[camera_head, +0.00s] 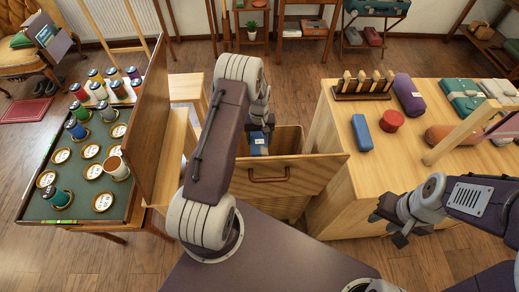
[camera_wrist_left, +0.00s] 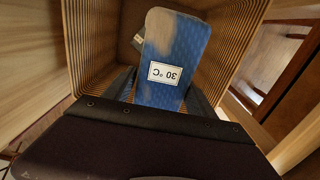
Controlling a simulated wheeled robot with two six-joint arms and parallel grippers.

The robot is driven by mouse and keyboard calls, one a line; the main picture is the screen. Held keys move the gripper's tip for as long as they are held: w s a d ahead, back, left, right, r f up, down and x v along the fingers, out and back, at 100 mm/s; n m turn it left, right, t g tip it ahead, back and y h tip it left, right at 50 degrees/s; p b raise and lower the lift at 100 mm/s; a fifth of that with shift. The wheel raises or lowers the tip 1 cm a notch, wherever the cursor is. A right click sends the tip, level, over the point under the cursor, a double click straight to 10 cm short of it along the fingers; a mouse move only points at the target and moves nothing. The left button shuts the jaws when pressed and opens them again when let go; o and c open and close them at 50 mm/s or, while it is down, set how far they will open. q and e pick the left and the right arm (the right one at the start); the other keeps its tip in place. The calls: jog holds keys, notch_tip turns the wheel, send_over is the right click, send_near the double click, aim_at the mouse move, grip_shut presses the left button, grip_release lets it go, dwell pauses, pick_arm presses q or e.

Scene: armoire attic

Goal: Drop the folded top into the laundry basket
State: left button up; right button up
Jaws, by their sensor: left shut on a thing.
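The folded top (camera_head: 258,149) is a blue bundle with a white label. In the left wrist view the folded top (camera_wrist_left: 164,98) shows a "30 °C" label, upside down, and a tan patch of light or colour at its far end. My left gripper (camera_head: 259,128) is shut on it, with a dark finger on either side. It is over or within the mouth of a wooden container with a handled front (camera_head: 290,180), whose ribbed inner walls (camera_wrist_left: 92,50) surround it in the wrist view; I take this for the laundry basket. My right gripper (camera_head: 392,226) is empty, its fingers apart.
A wooden table (camera_head: 340,190) on the right bears a blue box (camera_head: 361,132), a red round tin (camera_head: 391,120), a purple roll (camera_head: 409,95) and a peg rack (camera_head: 362,87). On the left, a green-topped board (camera_head: 90,205) holds several spools beside an upright wooden panel (camera_head: 147,120).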

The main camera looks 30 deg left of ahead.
aim_at(259, 137)
pick_arm(q)
jog(key=shift+f, duration=0.1)
notch_tip(259, 137, down, 6)
jog(key=b, duration=0.4)
jog(key=shift+b, duration=0.4)
jog(key=o, duration=1.6)
notch_tip(259, 137, up, 9)
jog(key=shift+r+p, duration=0.1)
jog(key=shift+p, duration=0.65)
